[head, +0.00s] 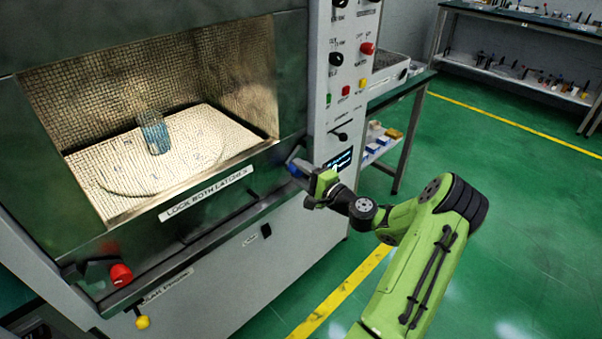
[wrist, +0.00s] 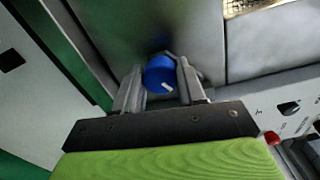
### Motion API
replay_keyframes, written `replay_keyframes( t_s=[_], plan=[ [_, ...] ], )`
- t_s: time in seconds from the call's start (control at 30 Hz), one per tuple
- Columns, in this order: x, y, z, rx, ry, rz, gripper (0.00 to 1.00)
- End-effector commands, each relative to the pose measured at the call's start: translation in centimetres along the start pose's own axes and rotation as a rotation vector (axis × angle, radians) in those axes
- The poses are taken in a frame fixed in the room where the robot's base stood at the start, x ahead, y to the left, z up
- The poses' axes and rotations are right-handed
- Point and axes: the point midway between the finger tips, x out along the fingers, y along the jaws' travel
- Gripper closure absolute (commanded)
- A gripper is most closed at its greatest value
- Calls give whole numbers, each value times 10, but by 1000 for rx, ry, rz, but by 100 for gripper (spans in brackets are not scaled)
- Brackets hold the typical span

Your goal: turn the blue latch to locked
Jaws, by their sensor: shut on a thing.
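The blue latch (wrist: 160,76) is a round blue knob with a white mark, seen in the middle of the wrist view. My gripper (wrist: 161,88) has its two fingers closed on either side of it. In the head view the blue latch (head: 294,168) shows at the lower right corner of the microwave door frame. My gripper (head: 308,174) reaches it from the right and hides part of it. The white mark on the knob slants toward the lower right in the wrist view.
A red latch (head: 121,273) sits at the door's lower left. A label reading "LOCK BOTH LATCHES" (head: 207,192) lies between them. A glass with blue contents (head: 154,134) stands inside the chamber. The control panel (head: 345,70) rises just above my gripper. Green floor lies open to the right.

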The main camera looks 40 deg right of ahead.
Motion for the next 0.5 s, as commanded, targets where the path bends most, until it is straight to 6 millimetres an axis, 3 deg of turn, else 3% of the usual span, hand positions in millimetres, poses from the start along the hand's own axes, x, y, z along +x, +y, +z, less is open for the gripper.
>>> replay_keyframes(
  t_s=[0.1, 0.13, 0.27, 0.5],
  plan=[
    [0, 2, 0, 0, 0, 5, 91],
    [0, 2, 0, 0, 0, 5, 57],
    [0, 2, 0, 1, 0, 4, 37],
    [0, 1, 0, 1, 0, 2, 34]
  ],
)
